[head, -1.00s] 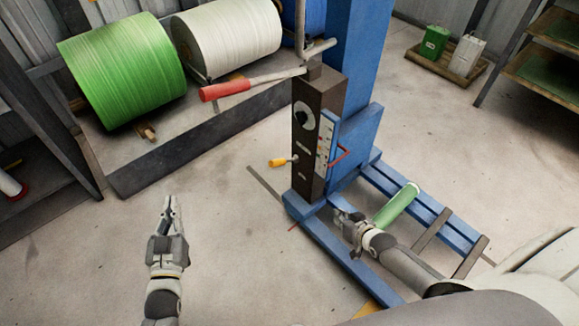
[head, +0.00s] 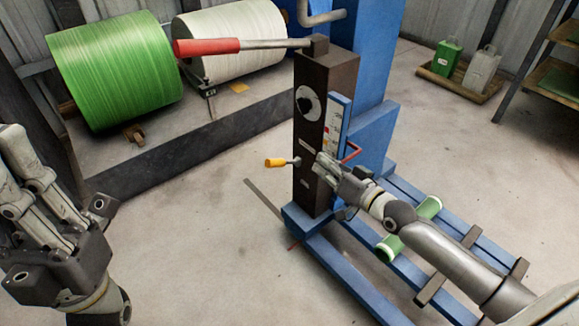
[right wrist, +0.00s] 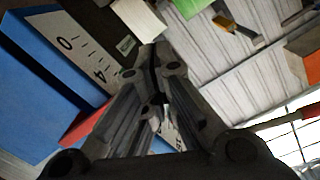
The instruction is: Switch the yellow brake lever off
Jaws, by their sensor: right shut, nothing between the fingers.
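The yellow brake lever (head: 275,162) sticks out to the left from the left side of the dark control post (head: 327,125), on a short grey stem.
A white scale panel (head: 335,122) and a thin red handle (head: 350,152) are close to my right gripper. A long red-gripped lever (head: 207,47) tops the post. A green tube (head: 410,230) lies across the blue base beneath my right arm.

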